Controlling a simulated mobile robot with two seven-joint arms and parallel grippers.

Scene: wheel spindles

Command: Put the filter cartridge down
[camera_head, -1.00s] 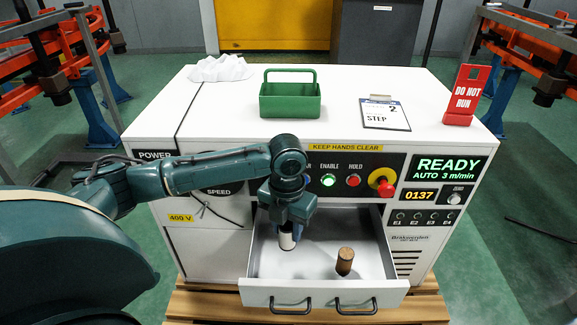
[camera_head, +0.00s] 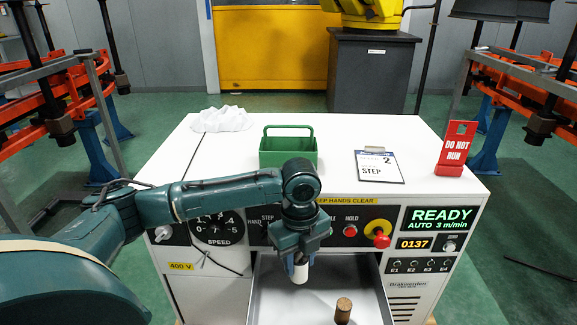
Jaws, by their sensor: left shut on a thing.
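My left gripper (camera_head: 300,260) points down over the left part of the open drawer (camera_head: 277,305) in the front of the white machine. It is shut on the filter cartridge (camera_head: 300,273), a small white cylinder whose lower end shows below the fingers. The cartridge looks upright and appears to be above the drawer floor. A brown wooden cylinder (camera_head: 343,311) stands in the drawer to the right of the cartridge, apart from it. My right gripper is not in view.
On the white machine top (camera_head: 235,155) stand a green open carrier (camera_head: 288,152), a crumpled white cloth (camera_head: 222,119), a clipboard card (camera_head: 379,167) and a red DO NOT RUN sign (camera_head: 456,148). A red stop knob (camera_head: 380,240) sticks out of the front panel.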

